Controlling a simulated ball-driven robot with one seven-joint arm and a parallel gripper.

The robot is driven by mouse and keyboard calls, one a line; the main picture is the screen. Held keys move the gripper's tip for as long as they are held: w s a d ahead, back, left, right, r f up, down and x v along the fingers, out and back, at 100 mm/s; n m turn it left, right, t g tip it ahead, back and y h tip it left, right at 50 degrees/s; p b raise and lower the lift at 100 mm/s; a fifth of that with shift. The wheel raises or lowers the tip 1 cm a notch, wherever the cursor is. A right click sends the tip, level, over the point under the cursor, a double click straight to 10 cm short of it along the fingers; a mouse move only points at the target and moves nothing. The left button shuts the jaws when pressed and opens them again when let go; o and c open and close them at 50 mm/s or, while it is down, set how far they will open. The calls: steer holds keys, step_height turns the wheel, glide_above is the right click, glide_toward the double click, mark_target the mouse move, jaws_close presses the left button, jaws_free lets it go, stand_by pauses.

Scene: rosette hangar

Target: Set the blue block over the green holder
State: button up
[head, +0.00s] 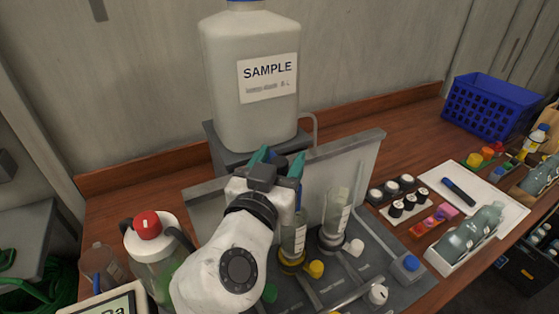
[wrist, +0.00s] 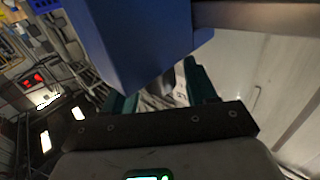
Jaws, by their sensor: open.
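My gripper (head: 277,165) is in front of the large SAMPLE bottle, above the back panel of the grey rack. In the wrist view my gripper (wrist: 157,82) has a large flat-sided blue body (wrist: 140,40) close over the fingers. I cannot tell whether this is the blue block or whether it touches a finger. A small green piece (head: 270,293), possibly part of the green holder, shows beside my arm on the rack. My arm hides much of that area.
The SAMPLE bottle (head: 252,110) stands behind the rack panel (head: 345,165). Clear cylinders stand in the rack beside a yellow knob (head: 316,269). A blue basket (head: 490,105) stands at back right.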

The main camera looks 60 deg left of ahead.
steer(key=b+v, duration=0.1)
steer(key=v, duration=0.9)
steer(key=shift+s+d+b, duration=0.25)
steer(key=shift+d+b, duration=0.05)
steer(key=shift+b, duration=0.05)
